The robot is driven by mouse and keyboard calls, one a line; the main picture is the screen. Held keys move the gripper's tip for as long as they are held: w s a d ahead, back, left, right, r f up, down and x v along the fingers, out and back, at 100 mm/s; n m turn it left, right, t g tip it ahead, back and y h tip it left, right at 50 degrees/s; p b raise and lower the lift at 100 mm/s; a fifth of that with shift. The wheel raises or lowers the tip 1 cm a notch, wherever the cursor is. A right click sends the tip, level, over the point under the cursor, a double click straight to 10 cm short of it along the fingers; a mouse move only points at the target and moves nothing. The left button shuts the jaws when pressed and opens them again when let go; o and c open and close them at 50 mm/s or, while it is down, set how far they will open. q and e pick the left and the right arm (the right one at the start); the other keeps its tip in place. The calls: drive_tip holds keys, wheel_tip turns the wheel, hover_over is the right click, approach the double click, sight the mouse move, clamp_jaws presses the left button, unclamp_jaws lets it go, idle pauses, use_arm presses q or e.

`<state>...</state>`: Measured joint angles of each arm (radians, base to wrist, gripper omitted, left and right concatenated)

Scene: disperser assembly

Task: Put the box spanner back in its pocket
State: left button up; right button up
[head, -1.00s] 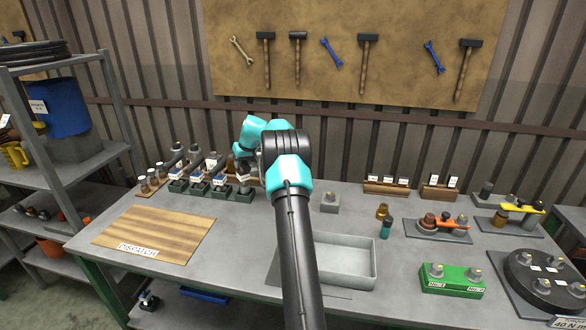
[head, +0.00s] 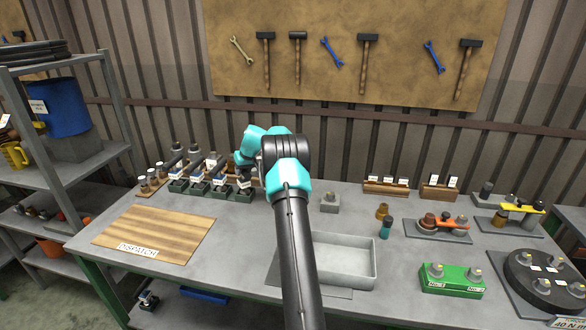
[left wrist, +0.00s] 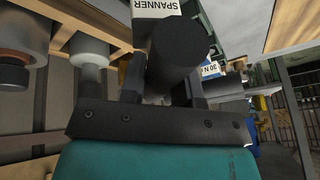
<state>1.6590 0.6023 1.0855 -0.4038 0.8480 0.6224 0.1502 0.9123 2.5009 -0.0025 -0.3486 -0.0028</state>
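The box spanner (left wrist: 180,48) shows in the left wrist view as a thick dark cylinder between the fingers of my left gripper (left wrist: 165,85). The gripper appears shut on it. A white label reading SPANNER (left wrist: 155,8) is just beyond the cylinder. In the head view my left gripper (head: 243,176) is low over the rightmost green pocket (head: 243,196) of the row at the back left of the bench. The spanner's lower end is hidden, so I cannot tell how far it is in the pocket. My right gripper is not in view.
Other green pockets (head: 198,189) holding tools stand close on the left, with a wooden rack of small jars (head: 148,187) beyond. A wooden dispatch board (head: 160,232) lies in front. A grey tray (head: 374,265) and small grey block (head: 329,203) are to the right.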

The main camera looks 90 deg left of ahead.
use_arm(q)
drive_tip(key=o, duration=0.5)
drive_tip(key=shift+c, duration=0.2)
drive_tip(key=shift+r, duration=0.15)
drive_tip(key=v, duration=1.2)
